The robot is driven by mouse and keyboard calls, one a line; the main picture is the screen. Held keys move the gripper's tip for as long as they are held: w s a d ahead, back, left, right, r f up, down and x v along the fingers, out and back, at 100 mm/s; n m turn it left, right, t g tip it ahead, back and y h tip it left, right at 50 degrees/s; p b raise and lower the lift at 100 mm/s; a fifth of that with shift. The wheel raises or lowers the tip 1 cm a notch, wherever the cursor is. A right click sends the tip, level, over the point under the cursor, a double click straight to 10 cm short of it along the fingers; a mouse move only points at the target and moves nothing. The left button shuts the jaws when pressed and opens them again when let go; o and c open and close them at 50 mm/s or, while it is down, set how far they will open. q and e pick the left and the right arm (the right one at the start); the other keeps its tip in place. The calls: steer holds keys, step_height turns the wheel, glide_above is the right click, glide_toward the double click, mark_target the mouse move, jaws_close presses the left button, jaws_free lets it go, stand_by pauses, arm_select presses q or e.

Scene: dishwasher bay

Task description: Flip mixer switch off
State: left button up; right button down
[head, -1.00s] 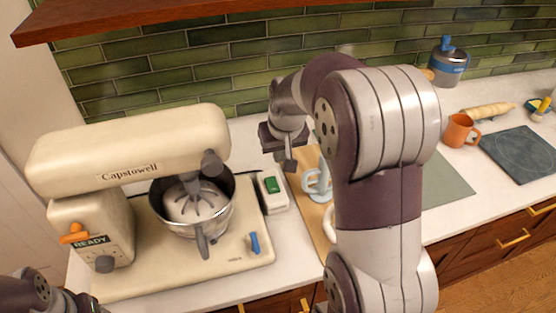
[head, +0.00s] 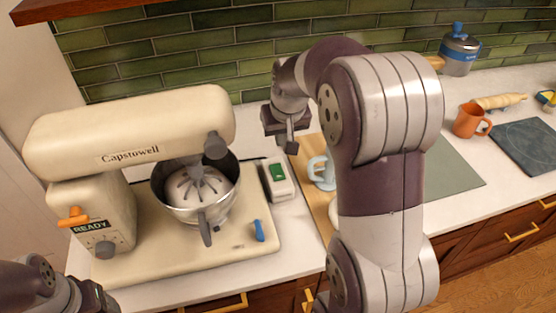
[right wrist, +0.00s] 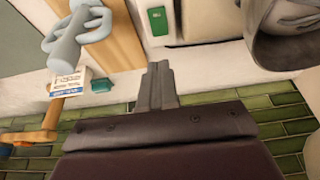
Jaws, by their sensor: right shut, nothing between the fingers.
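The cream stand mixer (head: 128,133) stands at the left of the counter, its head lowered over a steel bowl (head: 200,205). An orange lever (head: 73,217) sits beside its READY panel. A white box with a green rocker switch (head: 277,172) lies against the right side of the mixer's base. The green switch also shows in the right wrist view (right wrist: 158,21). My right gripper (head: 291,146) is shut and empty, above the counter behind the box and apart from it; its fingers show in the right wrist view (right wrist: 157,68). My left gripper (head: 98,299) is partly cut off at the bottom left.
A wooden board (head: 317,190) with a pale blue looped object (head: 321,172) lies right of the box, partly behind my right arm. An orange mug (head: 468,121), a rolling pin (head: 500,102) and a dark slab (head: 530,148) are farther right. The green tile wall is close behind my right gripper.

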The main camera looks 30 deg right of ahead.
mark_target(277, 167)
steer(key=p+x, duration=0.1)
steer(key=x, duration=1)
steer(key=shift+s+f, duration=0.15)
steer(key=shift+f, duration=0.55)
steer(key=shift+f, duration=0.25)
steer(key=shift+r, duration=0.1)
